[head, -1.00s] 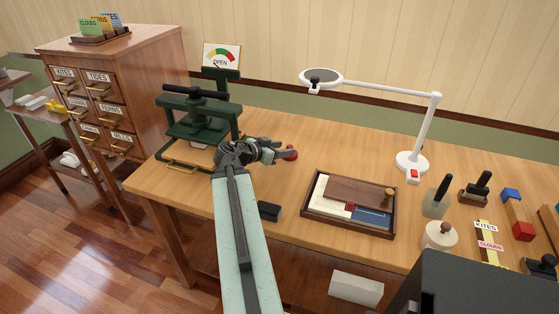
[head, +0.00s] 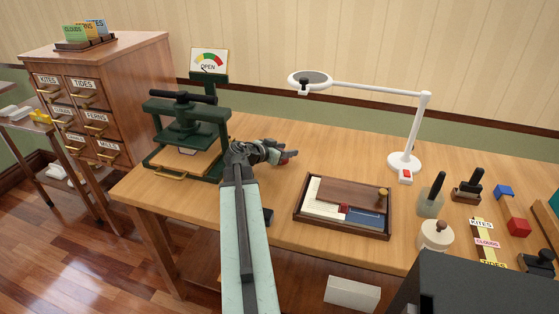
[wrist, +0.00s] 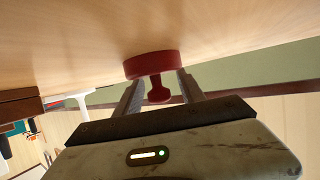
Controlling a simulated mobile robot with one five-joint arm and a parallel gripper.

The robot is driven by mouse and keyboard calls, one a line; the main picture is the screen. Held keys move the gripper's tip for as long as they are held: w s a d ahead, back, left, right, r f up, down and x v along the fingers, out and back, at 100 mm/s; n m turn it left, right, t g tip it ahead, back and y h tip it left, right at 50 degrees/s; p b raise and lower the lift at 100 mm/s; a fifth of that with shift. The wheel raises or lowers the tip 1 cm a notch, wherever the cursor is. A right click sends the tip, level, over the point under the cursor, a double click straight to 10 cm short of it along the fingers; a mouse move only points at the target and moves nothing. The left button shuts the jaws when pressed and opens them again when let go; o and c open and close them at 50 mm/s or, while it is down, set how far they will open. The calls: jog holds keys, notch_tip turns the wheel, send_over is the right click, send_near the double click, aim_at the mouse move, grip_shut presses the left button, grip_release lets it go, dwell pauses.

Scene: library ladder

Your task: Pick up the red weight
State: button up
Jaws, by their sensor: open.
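The red weight (wrist: 150,66) stands on the desk and shows upside down in the wrist view, as a round disc with a narrow knob (wrist: 157,90). My gripper (wrist: 160,88) is open, with one finger on each side of the knob. I see a gap between the knob and the fingers, at least on the right side. In the head view my gripper (head: 281,153) is low over the desk behind the tray, and only a small red part of the weight (head: 290,155) shows past the fingers.
A green press (head: 190,135) stands left of my arm. A wooden tray (head: 300,222) with cards and a board lies to the right. A white magnifier lamp (head: 404,162), stamps (head: 431,197) and small blocks (head: 518,227) stand farther right. The desk behind the tray is clear.

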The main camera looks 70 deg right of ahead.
grip_shut()
dwell(1.3)
